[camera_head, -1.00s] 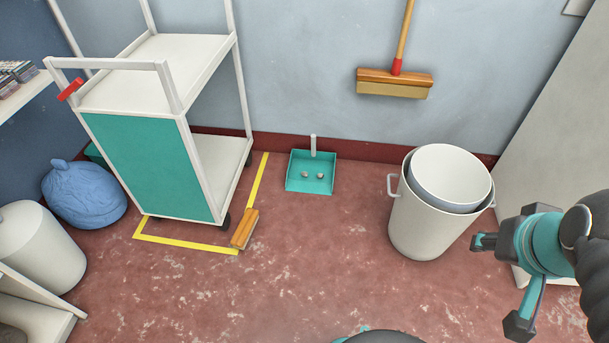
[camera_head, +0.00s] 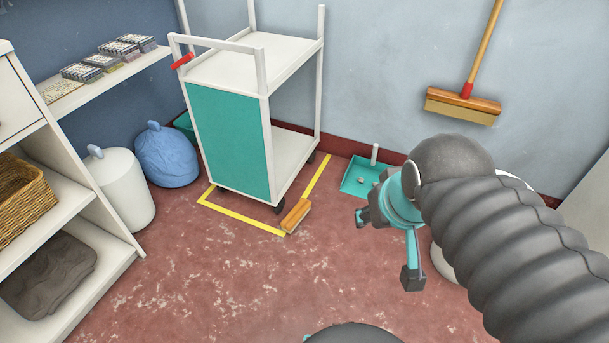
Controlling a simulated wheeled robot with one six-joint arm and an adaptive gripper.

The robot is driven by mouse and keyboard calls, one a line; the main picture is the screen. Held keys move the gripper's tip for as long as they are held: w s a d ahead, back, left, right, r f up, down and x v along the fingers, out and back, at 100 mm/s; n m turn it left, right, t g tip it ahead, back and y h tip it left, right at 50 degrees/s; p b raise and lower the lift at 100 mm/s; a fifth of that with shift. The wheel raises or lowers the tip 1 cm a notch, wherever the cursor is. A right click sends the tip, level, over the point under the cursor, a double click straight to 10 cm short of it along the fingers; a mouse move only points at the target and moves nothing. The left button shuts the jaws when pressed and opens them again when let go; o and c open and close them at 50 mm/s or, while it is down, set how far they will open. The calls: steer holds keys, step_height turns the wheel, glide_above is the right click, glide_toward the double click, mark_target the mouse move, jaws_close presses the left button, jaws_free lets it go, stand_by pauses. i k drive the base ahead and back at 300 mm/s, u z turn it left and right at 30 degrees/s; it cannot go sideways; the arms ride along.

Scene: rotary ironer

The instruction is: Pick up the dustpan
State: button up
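The teal dustpan (camera_head: 357,179) lies on the red floor by the back wall, just right of the cart. Its pale handle (camera_head: 374,154) stands upright at the wall side. A small grey lump shows in its pan, and its right part is hidden behind my arm. My gripper (camera_head: 384,250) is open and empty, with its two dark fingertips spread apart. In the picture it is in front of and below the dustpan, apart from it.
A white and teal cart (camera_head: 232,143) stands left of the dustpan inside yellow floor tape (camera_head: 240,221). A wooden brush (camera_head: 296,215) lies on the tape. A white bucket (camera_head: 443,262) is mostly hidden behind my arm. Shelves (camera_head: 110,265) stand at left. The middle floor is clear.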

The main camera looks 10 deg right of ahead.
mark_target(370, 170)
steer(key=u, duration=0.65)
steer(key=i, duration=1.2)
steer(key=z, duration=2.2)
